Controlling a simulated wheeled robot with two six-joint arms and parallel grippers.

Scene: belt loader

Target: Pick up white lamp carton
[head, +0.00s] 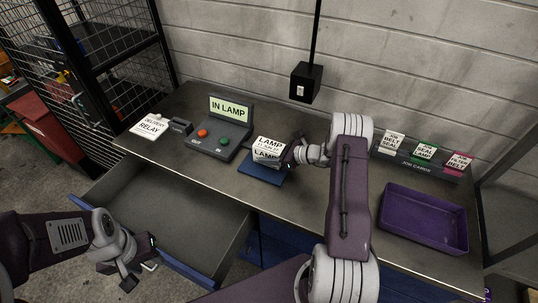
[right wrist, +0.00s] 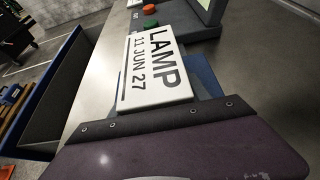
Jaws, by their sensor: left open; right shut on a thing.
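The white lamp carton (head: 268,148) sits over a blue pad on the bench, in front of the control panel. In the right wrist view the carton (right wrist: 153,70) shows its label "LAMP 11 JUN 27". My right gripper (head: 290,155) is at the carton's right side and shut on it. In the right wrist view the dark gripper edge covers the carton's near end. Whether the carton touches the pad cannot be told. My left gripper (head: 142,272) is open and empty, low at the left near the open drawer.
The control panel (head: 218,140) has a red and a green button and a screen reading "IN LAMP". The blue pad (head: 262,172) lies below the carton. A relay card (head: 150,126) is at left. A purple tray (head: 425,239) and job cards (head: 424,152) are at right. The drawer (head: 165,215) stands open.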

